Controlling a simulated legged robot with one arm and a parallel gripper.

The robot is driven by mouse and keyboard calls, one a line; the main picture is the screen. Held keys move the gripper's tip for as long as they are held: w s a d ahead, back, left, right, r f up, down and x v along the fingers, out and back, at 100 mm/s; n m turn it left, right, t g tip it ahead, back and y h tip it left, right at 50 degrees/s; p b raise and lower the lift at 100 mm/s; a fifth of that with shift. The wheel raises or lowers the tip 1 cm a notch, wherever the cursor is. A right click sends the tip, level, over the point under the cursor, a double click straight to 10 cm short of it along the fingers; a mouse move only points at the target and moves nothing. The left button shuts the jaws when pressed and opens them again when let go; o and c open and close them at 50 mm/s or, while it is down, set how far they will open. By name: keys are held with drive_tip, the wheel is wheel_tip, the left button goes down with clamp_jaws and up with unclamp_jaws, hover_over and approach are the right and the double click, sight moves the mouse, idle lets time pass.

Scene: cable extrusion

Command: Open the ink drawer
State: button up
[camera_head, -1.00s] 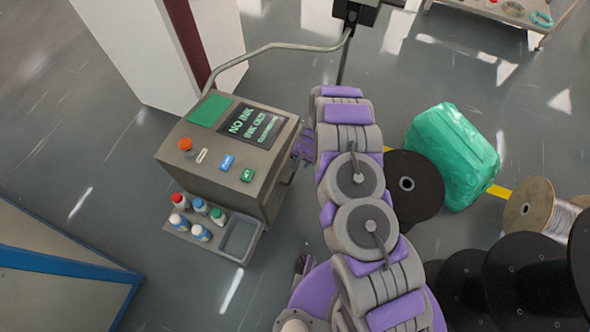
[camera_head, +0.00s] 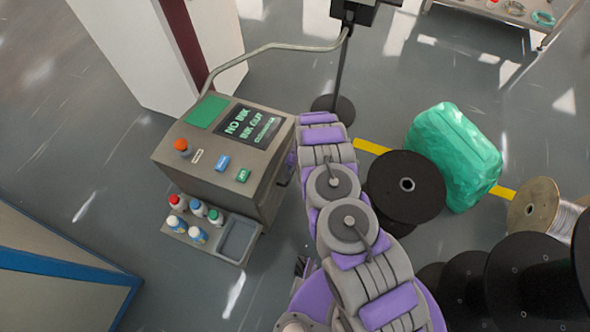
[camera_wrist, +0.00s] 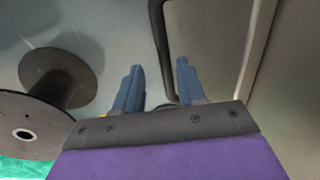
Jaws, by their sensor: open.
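The ink machine (camera_head: 222,160) is a grey cabinet at the left centre of the head view, with a screen (camera_head: 250,126) reading "NO INK". In the wrist view, its grey front panel (camera_wrist: 205,40) fills the upper right. A dark curved handle bar (camera_wrist: 158,35) runs down in front of it. My gripper (camera_wrist: 160,68) is open, with two blue fingers pointing at the panel. The handle bar appears between the fingertips; I cannot tell whether they touch it. In the head view my arm mostly hides the gripper. The drawer looks closed, as far as I see.
Black spools (camera_head: 404,186) and a green wrapped bundle (camera_head: 452,155) stand right of my arm. A spool (camera_wrist: 62,75) also shows at left in the wrist view.

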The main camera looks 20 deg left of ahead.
drive_tip(key=shift+a+f, duration=0.2)
drive_tip(key=shift+a, duration=0.5)
drive_tip(key=c, duration=0.4)
drive_tip(key=shift+c, duration=1.2)
drive_tip(key=shift+w+d+r, duration=0.1)
drive_tip(key=shift+d+r, duration=0.05)
drive_tip(key=shift+d, duration=0.2)
clamp_jaws()
drive_tip(key=shift+a, duration=0.25)
drive_tip(key=shift+d, duration=0.1)
